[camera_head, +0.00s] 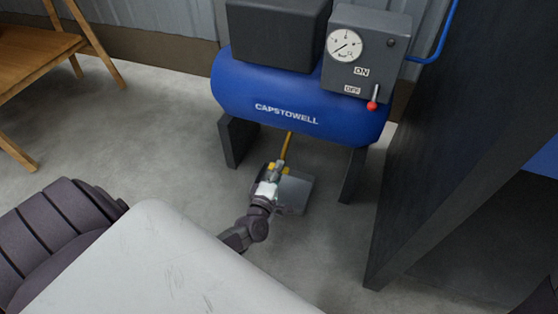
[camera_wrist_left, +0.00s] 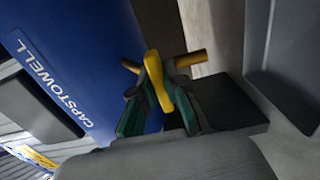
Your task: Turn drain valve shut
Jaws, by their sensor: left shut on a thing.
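The blue compressor tank (camera_head: 290,98) marked CAPSTOWELL stands on dark legs. A yellow drain pipe (camera_head: 287,146) comes down from its underside to the drain valve. My left gripper (camera_head: 271,177) is at the lower end of this pipe, below the tank. In the left wrist view its two green-edged fingers (camera_wrist_left: 160,99) are shut on the yellow valve handle (camera_wrist_left: 156,78). The yellow pipe (camera_wrist_left: 190,59) crosses behind the handle there. The fingers partly hide the valve body. My right gripper is not in view.
A grey flat tray (camera_head: 296,194) lies on the floor beneath the valve. A control box (camera_head: 365,55) with a gauge and a red-tipped lever (camera_head: 373,103) sits on the tank. A dark panel (camera_head: 450,120) stands at right, a wooden table (camera_head: 35,50) at left. Floor between is clear.

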